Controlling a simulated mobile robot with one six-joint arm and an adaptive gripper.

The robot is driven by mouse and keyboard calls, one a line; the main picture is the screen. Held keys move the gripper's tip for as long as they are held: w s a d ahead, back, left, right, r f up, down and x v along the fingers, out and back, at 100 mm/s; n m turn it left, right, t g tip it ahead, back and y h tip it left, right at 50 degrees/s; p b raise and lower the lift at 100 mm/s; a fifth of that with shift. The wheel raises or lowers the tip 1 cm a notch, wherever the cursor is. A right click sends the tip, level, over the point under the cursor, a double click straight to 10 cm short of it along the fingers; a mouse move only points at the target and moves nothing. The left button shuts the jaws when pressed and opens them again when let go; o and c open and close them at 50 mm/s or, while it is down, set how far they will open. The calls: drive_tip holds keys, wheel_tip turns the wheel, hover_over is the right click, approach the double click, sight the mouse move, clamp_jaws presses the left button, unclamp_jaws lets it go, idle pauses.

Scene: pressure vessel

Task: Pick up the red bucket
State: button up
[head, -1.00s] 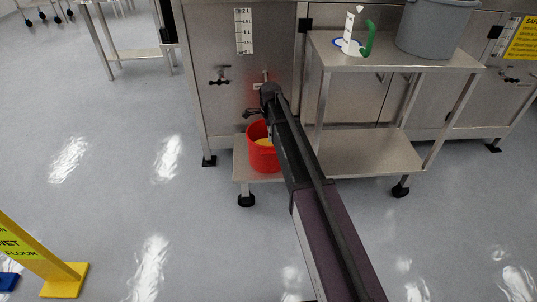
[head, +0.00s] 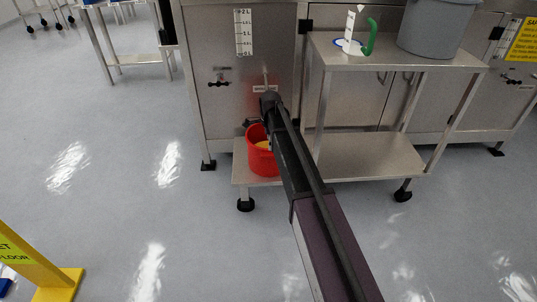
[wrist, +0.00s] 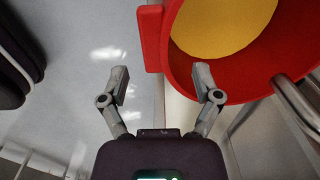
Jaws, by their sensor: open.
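The red bucket (head: 258,162) stands upright on the low shelf of the steel table, partly hidden behind my arm in the head view. Something yellow shows inside it. In the wrist view the red bucket (wrist: 258,87) fills the upper right, with its yellow inside facing the camera. A flat red tab (wrist: 152,38) sticks out at its left side. My gripper (wrist: 162,80) is open and empty. Its right finger overlaps the bucket's rim in the picture; I cannot tell whether they touch. Its left finger is over the floor. The tab lies ahead, between the fingers.
The steel table (head: 395,62) carries a grey bucket (head: 438,28) and a green-handled item (head: 370,38). The steel vessel housing (head: 225,110) stands close behind the bucket. A metal tube (wrist: 297,105) is near the bucket in the wrist view. A yellow floor sign (head: 38,270) stands front left.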

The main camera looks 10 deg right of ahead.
sight(270, 153)
drive_tip(key=shift+f, duration=0.15)
drive_tip(key=f+b, duration=0.2)
drive_tip(key=b, duration=0.1)
drive_tip(key=shift+s+f, duration=0.3)
drive_tip(key=shift+f, duration=0.1)
drive_tip(key=shift+f+b, duration=1.1)
clamp_jaws()
